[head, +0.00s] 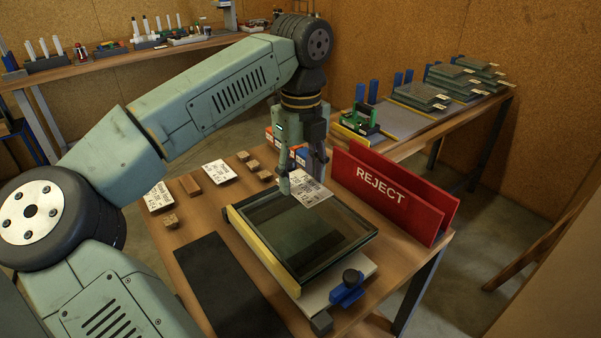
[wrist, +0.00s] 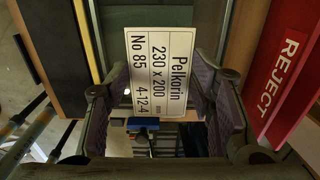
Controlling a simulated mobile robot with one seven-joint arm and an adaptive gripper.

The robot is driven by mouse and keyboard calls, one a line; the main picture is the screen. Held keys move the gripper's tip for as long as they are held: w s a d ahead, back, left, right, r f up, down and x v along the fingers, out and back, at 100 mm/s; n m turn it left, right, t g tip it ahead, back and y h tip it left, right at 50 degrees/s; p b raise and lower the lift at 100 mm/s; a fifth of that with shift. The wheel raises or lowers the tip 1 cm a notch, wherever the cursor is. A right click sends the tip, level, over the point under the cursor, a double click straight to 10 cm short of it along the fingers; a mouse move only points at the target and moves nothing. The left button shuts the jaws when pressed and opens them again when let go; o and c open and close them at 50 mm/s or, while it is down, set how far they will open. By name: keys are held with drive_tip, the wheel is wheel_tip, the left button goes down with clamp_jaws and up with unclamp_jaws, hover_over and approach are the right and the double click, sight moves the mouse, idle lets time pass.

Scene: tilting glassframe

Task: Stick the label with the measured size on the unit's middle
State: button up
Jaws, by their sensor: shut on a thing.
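In the wrist view the label (wrist: 160,70) sits between the fingers and reads "Pelkorin 230 x 200 mm No 85 4-12-4". I cannot tell how far it is above the glass. The unit's middle is bare. Two other white labels lie on the bench, one at the left (head: 158,197) and one farther back (head: 219,171).
A red REJECT rack (head: 390,195) stands close to the unit's right. A blue clamp with a black knob (head: 347,289) is at the near edge. Small wooden blocks (head: 190,184) and a black mat (head: 215,285) lie to the left.

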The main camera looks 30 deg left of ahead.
sight(300, 216)
drive_tip(key=shift+f+b, duration=2.55)
drive_tip(key=shift+f, duration=0.9)
drive_tip(key=shift+f+b, duration=0.55)
drive_tip(key=shift+f, duration=0.05)
drive_tip(key=o, duration=0.7)
drive_tip(key=shift+o, duration=0.2)
